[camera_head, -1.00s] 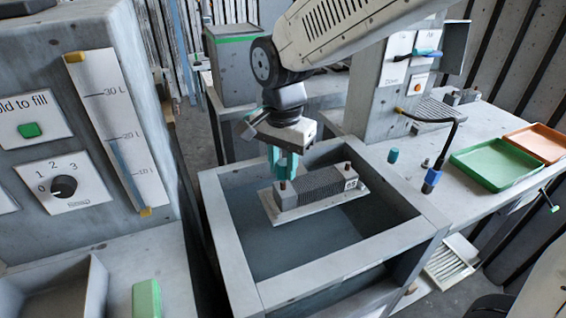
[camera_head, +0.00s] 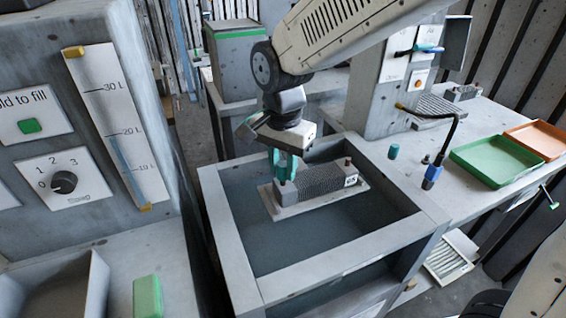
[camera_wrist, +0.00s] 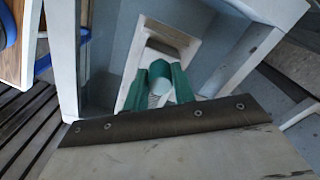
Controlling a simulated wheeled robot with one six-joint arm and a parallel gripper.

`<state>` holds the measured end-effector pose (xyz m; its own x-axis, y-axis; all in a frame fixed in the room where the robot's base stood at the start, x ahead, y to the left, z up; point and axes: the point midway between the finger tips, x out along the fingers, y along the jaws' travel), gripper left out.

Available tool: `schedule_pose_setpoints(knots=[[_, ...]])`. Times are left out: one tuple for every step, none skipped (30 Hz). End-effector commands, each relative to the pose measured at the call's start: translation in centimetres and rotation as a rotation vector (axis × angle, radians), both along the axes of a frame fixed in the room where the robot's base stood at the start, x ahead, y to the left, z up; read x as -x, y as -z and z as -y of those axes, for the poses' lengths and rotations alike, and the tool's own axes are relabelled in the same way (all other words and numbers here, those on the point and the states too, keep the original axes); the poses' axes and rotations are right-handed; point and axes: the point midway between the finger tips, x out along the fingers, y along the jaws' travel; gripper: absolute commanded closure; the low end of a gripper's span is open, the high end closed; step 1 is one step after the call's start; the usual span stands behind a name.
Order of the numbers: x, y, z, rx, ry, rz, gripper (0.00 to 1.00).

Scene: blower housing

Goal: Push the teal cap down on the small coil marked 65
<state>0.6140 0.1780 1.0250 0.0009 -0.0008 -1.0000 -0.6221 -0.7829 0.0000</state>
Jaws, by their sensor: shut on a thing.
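The small coil (camera_head: 322,182) is a ribbed grey block on a pale plate inside the open tank. Its right end has a dark-marked label (camera_head: 351,180), too small to read surely, and a brown post (camera_head: 347,161) on top. My gripper (camera_head: 285,168), with teal fingers, points down at the coil's left end. In the wrist view my gripper (camera_wrist: 162,84) is shut on a round teal cap (camera_wrist: 160,70) with a pale end face. Whether the cap is seated on the left post is hidden by the fingers.
The grey tank's rim (camera_head: 345,262) surrounds the coil, with free room in front of it. Another teal cylinder (camera_head: 394,152) stands on the right bench, near a blue-handled hose (camera_head: 432,178), a green tray (camera_head: 495,163) and an orange tray (camera_head: 538,142).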

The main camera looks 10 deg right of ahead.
Motion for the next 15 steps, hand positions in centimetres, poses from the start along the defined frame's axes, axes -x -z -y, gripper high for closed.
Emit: schedule_pose_setpoints(knots=[[-0.01,-0.01,-0.01,0.000,0.000,0.000,0.96],[-0.01,-0.01,-0.01,0.000,0.000,0.000,0.96],[-0.01,-0.01,-0.01,0.000,0.000,0.000,0.96],[-0.01,-0.01,-0.01,0.000,0.000,0.000,0.96],[-0.01,0.00,-0.01,0.000,0.000,0.000,0.96],[-0.01,0.03,-0.01,0.000,0.000,0.000,0.96],[-0.01,0.06,-0.01,0.000,0.000,0.000,0.96],[-0.01,0.11,-0.01,0.000,0.000,0.000,0.96],[-0.01,0.19,-0.01,0.000,0.000,0.000,0.96],[-0.01,0.27,0.00,0.000,0.000,0.000,0.96],[-0.01,0.36,0.00,0.000,0.000,0.000,0.96],[-0.01,0.49,0.01,0.000,0.000,0.000,0.96],[-0.01,0.59,0.01,0.000,0.000,0.000,0.96],[-0.01,0.70,0.01,0.001,0.000,-0.001,0.96],[0.00,0.82,0.00,0.001,0.000,-0.001,0.96]])
